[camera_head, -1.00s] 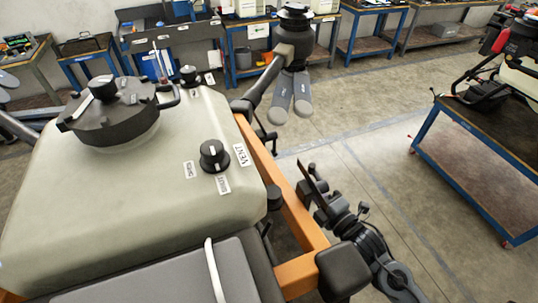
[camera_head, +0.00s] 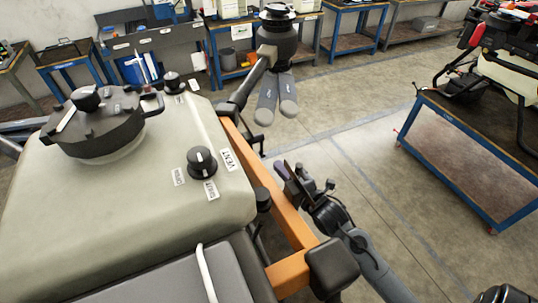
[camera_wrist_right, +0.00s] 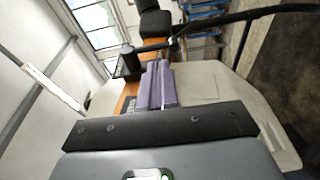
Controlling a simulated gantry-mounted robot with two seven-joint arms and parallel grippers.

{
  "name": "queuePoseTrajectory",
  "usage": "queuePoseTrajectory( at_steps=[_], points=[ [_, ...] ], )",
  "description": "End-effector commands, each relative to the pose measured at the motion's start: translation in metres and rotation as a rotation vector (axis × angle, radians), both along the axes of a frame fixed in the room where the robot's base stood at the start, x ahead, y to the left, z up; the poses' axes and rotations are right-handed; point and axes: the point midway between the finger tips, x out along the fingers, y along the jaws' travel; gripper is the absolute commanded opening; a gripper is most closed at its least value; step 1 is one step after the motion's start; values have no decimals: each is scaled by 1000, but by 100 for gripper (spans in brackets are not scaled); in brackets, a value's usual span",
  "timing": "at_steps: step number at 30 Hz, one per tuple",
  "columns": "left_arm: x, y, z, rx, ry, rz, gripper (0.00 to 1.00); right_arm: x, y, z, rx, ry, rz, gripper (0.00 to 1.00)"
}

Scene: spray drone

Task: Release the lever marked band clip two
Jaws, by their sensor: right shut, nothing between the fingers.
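The drone's pale tank (camera_head: 120,200) fills the left of the head view, with a grey box (camera_head: 190,275) and a white strap (camera_head: 206,272) in front of it. I cannot make out a lever marked band clip two in either view. My right gripper (camera_head: 284,172) is just right of the orange frame bar (camera_head: 283,208), with its fingers together and empty. In the right wrist view its purple fingers (camera_wrist_right: 160,84) lie side by side, pointing towards the orange bar and a black post. My left gripper is not in view.
A black knob (camera_head: 202,160) by the VENT label and a large black cap (camera_head: 100,125) top the tank. A dark rotor arm (camera_head: 268,70) extends behind. A blue-framed table (camera_head: 465,160) stands right; open floor lies between.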

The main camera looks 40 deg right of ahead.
Motion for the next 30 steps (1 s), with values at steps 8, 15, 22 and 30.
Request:
queuePoseTrajectory(
  at_steps=[8, 15, 22, 30],
  points=[
    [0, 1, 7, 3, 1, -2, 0, 43, -3, 2, 1, -1, 0, 0],
    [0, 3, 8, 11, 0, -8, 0, 59, -4, 0, 0, -1, -1, 0],
    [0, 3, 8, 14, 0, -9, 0, 62, -4, 0, 0, 0, 0, 0],
    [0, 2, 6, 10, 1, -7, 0, 62, -2, -1, -1, -4, 2, 0]
  ],
)
